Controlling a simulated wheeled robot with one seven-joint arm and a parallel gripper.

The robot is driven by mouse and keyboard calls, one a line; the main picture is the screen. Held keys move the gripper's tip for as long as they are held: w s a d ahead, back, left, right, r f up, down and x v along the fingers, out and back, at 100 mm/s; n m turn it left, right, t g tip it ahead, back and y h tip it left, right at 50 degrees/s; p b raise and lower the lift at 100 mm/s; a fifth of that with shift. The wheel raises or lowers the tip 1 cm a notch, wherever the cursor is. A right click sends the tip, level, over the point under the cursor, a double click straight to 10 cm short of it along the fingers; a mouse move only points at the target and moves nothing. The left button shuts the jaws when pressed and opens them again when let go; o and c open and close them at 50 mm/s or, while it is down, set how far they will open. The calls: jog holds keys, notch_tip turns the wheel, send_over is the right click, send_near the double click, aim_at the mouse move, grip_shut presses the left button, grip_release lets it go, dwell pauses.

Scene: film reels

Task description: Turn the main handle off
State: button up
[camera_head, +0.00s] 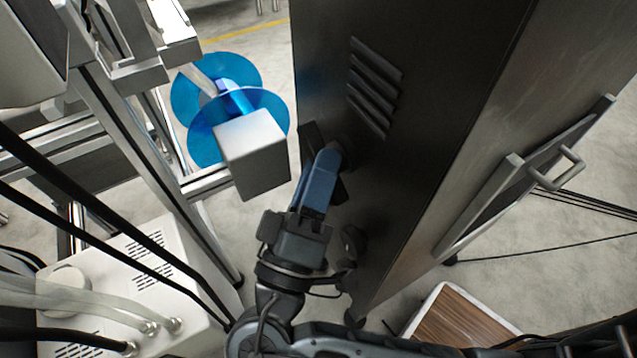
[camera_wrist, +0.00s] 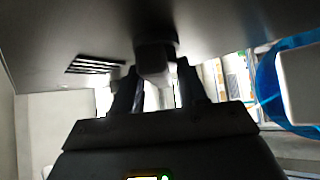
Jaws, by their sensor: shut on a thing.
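The main handle, a dark bar on the side of a tall dark cabinet, shows only in part behind my gripper (camera_head: 328,158) in the head view.
Blue film reels (camera_head: 200,140) and a grey box (camera_head: 252,152) stand close left. A white machine (camera_head: 130,285) with hoses is lower left.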

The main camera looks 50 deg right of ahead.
jog(key=shift+w+d+f+m+g+h+b, duration=0.15)
jog(key=shift+m+g+h+b, duration=0.6)
jog(key=shift+m+g+b, duration=1.55)
jog(key=shift+w+a+f+m+g+h+b, duration=0.1)
jog(key=shift+m+g+h+b, duration=0.75)
jog(key=shift+m+g, duration=2.95)
jog(key=shift+w+d+f+m+g+h+b, duration=0.15)
jog(key=shift+m+g+h+b, duration=0.55)
jog(key=shift+m+g+b, duration=2.25)
jog(key=m+t+p, duration=0.1)
jog(key=m+p, duration=0.1)
jog(key=m, duration=0.1)
jog(key=shift+a+p, duration=0.1)
jog(key=shift+p, duration=0.3)
jog(key=shift+r, duration=0.1)
jog(key=o, duration=0.7)
jog(key=shift+t, duration=0.25)
